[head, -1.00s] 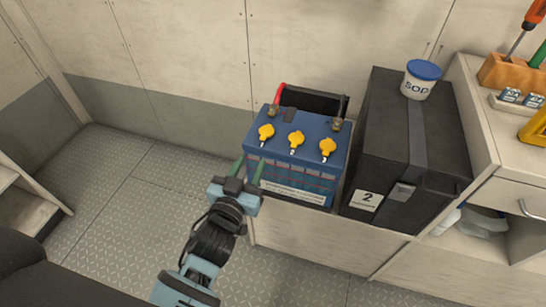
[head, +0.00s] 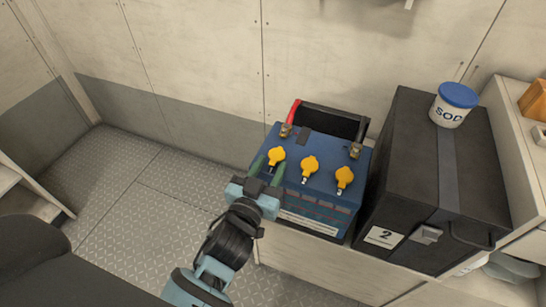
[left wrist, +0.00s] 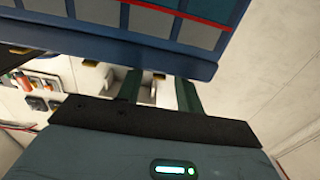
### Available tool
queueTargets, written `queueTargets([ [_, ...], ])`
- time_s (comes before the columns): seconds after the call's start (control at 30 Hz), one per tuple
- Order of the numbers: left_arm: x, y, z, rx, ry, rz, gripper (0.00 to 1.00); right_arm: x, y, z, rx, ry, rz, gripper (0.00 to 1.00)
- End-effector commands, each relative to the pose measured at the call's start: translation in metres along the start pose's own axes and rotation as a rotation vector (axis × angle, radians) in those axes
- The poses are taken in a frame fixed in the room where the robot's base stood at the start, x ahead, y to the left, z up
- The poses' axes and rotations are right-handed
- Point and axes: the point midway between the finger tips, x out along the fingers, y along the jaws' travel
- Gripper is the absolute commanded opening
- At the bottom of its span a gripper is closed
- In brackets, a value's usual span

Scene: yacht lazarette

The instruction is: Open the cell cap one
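A blue battery (head: 328,163) has three yellow caps in a row on its top: a left cap (head: 277,156), a middle cap (head: 310,167) and a right cap (head: 344,178). I cannot read any number on them. My left gripper (head: 268,168) is at the battery's front left edge, just in front of the left cap. Its two green fingers are apart, with nothing seen between them. In the left wrist view the fingers (left wrist: 158,90) are also apart, and the battery's front side (left wrist: 150,40) fills the top. Contact with the cap cannot be told. My right gripper is not in view.
A black case (head: 410,165) marked 2 stands close to the battery's right, with a white tub (head: 454,106) on top. Two terminals and a red and black handle (head: 332,120) are behind the caps. The floor at left is clear.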

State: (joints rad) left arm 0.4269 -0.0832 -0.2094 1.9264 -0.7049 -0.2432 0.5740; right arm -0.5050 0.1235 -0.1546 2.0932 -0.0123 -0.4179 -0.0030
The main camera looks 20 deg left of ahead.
Motion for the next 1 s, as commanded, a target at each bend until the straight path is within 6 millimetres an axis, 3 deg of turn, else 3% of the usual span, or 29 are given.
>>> queueTargets([
  [0.33, 0.000, 0.001, -0.001, 0.000, 0.000, -0.001, 0.35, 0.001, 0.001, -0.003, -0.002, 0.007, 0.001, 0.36],
  [0.6, 0.000, 0.001, -0.001, 0.000, 0.000, -0.001, 0.00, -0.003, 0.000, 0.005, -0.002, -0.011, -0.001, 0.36],
  [1.0, 0.001, 0.001, -0.002, 0.000, 0.003, -0.002, 0.00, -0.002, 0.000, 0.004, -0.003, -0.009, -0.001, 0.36],
])
